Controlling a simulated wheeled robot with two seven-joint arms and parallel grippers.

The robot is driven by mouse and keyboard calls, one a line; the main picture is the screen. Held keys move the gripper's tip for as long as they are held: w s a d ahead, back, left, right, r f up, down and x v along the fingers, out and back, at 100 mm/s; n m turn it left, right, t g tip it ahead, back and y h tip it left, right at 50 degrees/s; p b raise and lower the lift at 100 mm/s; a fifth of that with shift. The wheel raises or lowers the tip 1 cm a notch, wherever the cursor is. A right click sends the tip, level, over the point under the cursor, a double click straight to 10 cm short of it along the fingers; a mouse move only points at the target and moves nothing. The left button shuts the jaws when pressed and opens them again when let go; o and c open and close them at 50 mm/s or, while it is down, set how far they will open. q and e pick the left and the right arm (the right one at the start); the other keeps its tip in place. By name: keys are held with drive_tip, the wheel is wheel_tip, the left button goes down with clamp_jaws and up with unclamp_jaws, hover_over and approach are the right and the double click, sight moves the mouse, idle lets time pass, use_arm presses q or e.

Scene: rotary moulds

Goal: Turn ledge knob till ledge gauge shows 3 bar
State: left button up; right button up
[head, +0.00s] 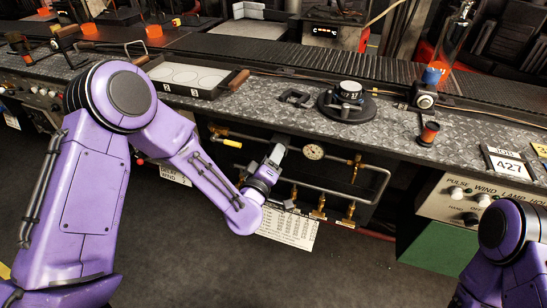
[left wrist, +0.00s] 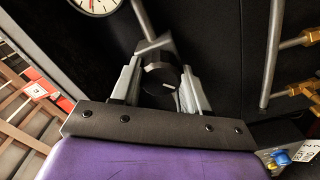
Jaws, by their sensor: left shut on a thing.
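My left gripper (head: 277,156) reaches to the dark front panel under the ledge and is shut on the black ledge knob (left wrist: 158,78). In the left wrist view the knob sits between the two fingers, with a pale pointer line on its face. In the head view the gripper hides the knob. The round white ledge gauge (head: 314,152) is just right of the gripper. Its lower part also shows in the left wrist view (left wrist: 98,5), cut off by the top edge; I cannot read its value. My right gripper is out of view; only part of that arm shows at lower right.
A bent metal pipe (head: 345,192) and brass valves (head: 320,203) are close to the right of the gripper. A printed chart (head: 288,228) hangs below.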

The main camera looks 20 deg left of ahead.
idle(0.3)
use_arm(q)
drive_tip(key=o, duration=1)
drive_tip(key=shift+o, duration=0.2)
drive_tip(key=shift+s, duration=0.1)
drive_tip(key=s+b, duration=0.2)
drive_tip(key=s, duration=0.8)
drive_tip(key=shift+s+a, duration=0.2)
drive_tip(key=shift+a, duration=0.05)
